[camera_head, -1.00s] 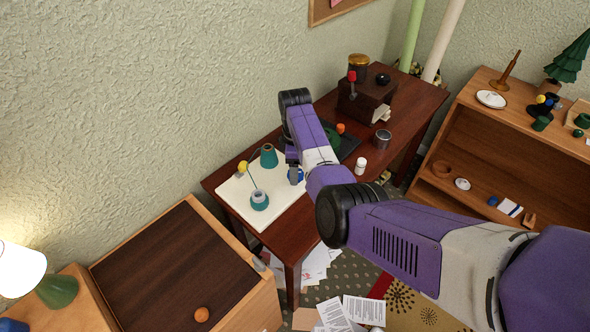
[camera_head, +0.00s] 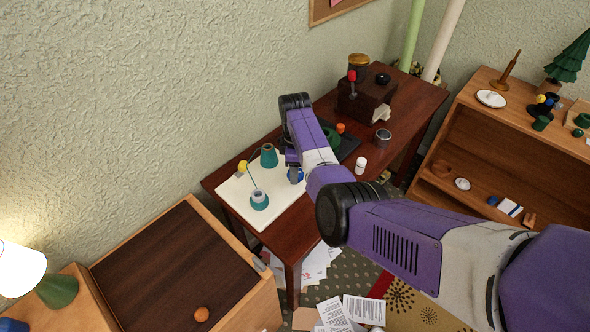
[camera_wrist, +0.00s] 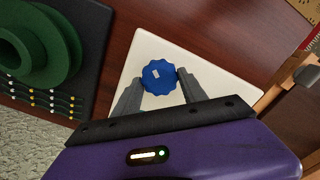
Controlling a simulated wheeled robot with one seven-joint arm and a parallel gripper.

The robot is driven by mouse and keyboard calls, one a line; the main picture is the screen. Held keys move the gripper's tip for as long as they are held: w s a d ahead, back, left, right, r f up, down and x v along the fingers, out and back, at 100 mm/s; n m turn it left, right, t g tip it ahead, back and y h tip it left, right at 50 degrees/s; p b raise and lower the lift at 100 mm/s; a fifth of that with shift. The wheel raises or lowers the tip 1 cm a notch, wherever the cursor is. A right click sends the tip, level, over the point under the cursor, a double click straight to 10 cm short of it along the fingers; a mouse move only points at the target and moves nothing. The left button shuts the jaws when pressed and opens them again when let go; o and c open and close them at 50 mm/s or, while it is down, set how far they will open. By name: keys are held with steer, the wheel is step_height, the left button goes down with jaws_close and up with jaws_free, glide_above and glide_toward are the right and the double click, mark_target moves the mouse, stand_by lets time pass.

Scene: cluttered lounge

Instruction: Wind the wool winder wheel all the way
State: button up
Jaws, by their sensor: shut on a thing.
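A blue scalloped wheel (camera_wrist: 160,77) sits over a cream board (camera_wrist: 147,43) in the wrist view. My gripper (camera_wrist: 161,80) is shut on it, one grey finger on each side of its rim. In the head view the blue wheel (camera_head: 297,175) shows only partly behind my gripper (camera_head: 293,168). On the same cream board (camera_head: 236,193) stand a teal cone (camera_head: 268,156), a yellow piece (camera_head: 242,167) and a teal spool with a pale top (camera_head: 259,200). A thin dark line runs between these parts.
A dark board with a green spool (camera_wrist: 38,48) lies beside the cream board. A white bottle (camera_head: 361,166), grey tin (camera_head: 382,139) and brown box with a red-knobbed lever (camera_head: 367,103) stand on the table. A wooden cabinet (camera_head: 175,262) is at lower left.

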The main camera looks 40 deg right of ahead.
steer(key=m, duration=0.5)
steer(key=shift+m, duration=0.3)
steer(key=m, duration=0.5)
steer(key=shift+m, duration=0.3)
steer(key=m, duration=0.5)
steer(key=shift+d, duration=0.1)
steer(key=m, duration=0.6)
steer(key=o, duration=1.4)
steer(key=shift+c, duration=0.2)
